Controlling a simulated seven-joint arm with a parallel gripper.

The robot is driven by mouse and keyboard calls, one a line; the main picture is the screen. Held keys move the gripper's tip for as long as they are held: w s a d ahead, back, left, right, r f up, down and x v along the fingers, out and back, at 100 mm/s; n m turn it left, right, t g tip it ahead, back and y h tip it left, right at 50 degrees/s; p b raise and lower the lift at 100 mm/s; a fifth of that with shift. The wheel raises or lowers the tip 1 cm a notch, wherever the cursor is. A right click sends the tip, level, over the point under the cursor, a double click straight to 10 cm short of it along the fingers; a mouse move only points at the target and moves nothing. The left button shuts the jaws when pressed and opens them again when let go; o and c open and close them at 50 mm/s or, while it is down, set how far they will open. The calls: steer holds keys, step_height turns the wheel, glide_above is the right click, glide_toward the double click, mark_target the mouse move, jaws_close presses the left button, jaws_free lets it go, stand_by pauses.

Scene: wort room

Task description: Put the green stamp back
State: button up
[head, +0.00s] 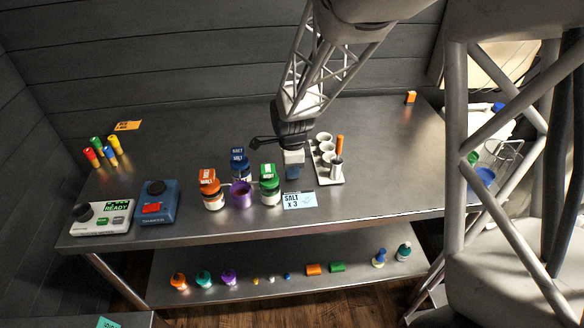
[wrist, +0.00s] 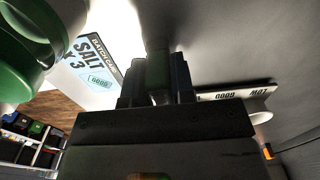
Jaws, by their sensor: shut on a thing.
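My gripper (head: 292,172) is over the table, just left of a pale tray (head: 331,181) and behind the batch card (head: 298,201). The batch card (wrist: 88,62) reads "SALT x 3" and bears a "GOOD" mark. The tray edge (wrist: 236,93) carries lettering including "GOOD". An orange upright piece (head: 340,145) stands on the tray beside several light cups.
Left of my gripper stand a green-lidded jar (head: 269,184), a purple cup (head: 241,195), a blue-lidded jar (head: 240,165) and an orange-lidded jar (head: 210,190). The table right of the tray is mostly clear.

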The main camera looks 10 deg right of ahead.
steer(key=shift+f, duration=0.15)
steer(key=o, duration=0.8)
steer(key=shift+c, duration=0.2)
step_height(320, 180, up, 12)
steer(key=shift+r, duration=0.15)
stand_by(0.5)
